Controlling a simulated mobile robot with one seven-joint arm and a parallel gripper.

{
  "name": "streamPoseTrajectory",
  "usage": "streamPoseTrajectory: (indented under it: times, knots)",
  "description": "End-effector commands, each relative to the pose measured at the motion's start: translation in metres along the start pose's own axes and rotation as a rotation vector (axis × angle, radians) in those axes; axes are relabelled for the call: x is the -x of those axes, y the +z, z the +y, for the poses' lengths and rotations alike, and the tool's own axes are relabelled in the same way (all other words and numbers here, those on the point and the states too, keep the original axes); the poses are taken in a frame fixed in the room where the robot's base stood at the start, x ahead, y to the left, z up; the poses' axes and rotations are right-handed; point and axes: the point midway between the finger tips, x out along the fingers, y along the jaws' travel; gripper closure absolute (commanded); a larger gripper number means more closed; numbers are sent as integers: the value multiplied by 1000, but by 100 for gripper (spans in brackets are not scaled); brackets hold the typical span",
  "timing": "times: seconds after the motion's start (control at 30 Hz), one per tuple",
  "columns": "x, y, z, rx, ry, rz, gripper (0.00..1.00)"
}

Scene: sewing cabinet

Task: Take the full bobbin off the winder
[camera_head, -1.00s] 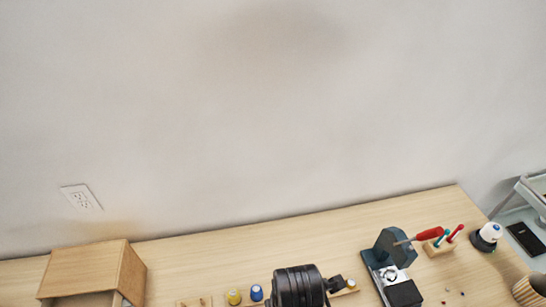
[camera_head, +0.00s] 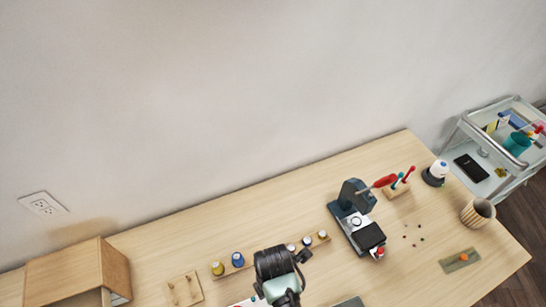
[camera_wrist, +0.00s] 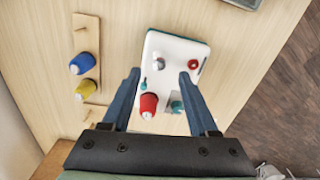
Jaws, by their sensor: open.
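A white winder base (camera_wrist: 178,48) lies on the table below my gripper in the wrist view. A red disc with a pale centre (camera_wrist: 193,64), which looks like the full bobbin, sits on its right part. A red thread spool (camera_wrist: 148,104) and a grey metal knob (camera_wrist: 158,60) are on the base too. My gripper (camera_wrist: 160,73) is open and empty above the base, its right fingertip close to the red disc in the picture; the height gap is unclear. In the head view my arm hides most of the winder; a pale edge (camera_head: 242,303) shows.
A wooden rack holds a blue spool (camera_head: 237,258) and a yellow spool (camera_head: 217,268). A dark blue machine (camera_head: 355,205) stands to the right, near a red-handled tool (camera_head: 384,181). A wooden cabinet (camera_head: 75,272) stands at left.

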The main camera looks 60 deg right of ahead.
Motion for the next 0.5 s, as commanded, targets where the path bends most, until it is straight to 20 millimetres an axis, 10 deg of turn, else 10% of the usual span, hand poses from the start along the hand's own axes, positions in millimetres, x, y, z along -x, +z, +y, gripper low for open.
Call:
streamPoseTrajectory:
  times: [0.5]
  knots:
    - [-39, -1, 1, 0, 1, -1, 40]
